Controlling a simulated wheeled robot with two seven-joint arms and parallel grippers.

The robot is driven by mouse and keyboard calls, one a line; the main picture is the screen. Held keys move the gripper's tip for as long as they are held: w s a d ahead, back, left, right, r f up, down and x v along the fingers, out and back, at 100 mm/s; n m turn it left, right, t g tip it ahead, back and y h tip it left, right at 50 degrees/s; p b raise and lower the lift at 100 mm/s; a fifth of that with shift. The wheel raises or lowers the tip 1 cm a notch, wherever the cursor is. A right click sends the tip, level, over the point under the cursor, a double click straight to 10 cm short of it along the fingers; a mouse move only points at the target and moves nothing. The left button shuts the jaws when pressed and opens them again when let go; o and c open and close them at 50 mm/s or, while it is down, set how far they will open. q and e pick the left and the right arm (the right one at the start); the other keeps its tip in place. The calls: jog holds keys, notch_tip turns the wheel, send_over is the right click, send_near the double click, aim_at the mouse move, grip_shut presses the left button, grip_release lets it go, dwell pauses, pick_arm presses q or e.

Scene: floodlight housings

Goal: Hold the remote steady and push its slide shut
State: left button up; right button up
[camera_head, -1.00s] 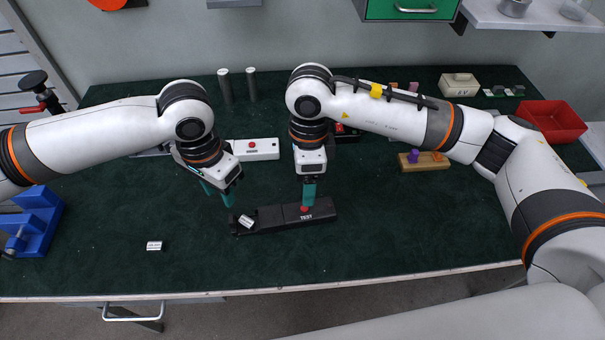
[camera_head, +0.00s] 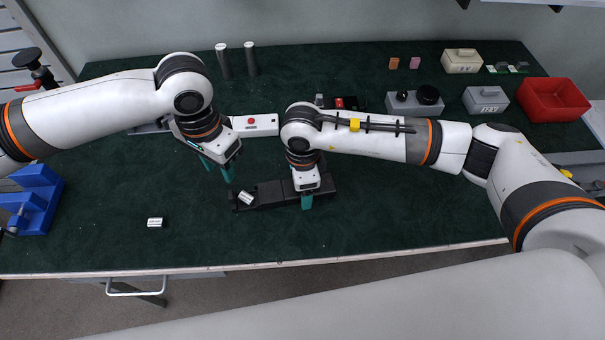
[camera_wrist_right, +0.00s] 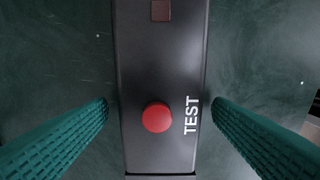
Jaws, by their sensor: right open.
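The black remote (camera_head: 270,193) lies on the dark green table, long and flat. Its left end is an open recess with a small white labelled block (camera_head: 246,198) in it. In the right wrist view its dark body (camera_wrist_right: 160,75) carries a red button (camera_wrist_right: 156,117) and the word TEST. My right gripper (camera_head: 306,196) is over its right part; its teal fingers are apart, one on each side of the body, not visibly touching it. My left gripper (camera_head: 218,170) is open and empty, above the table just behind and left of the recessed end.
A white box with a red button (camera_head: 255,125) lies behind the remote. A loose white label block (camera_head: 155,222) is at front left, a blue stand (camera_head: 38,205) at far left, a red bin (camera_head: 553,99) at back right. The table's front is mostly clear.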

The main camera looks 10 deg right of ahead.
jog(key=shift+f, duration=0.1)
jog(key=c, duration=0.3)
dwell(0.4)
jog(key=c, duration=0.8)
jog(key=shift+c, duration=0.2)
dwell(0.4)
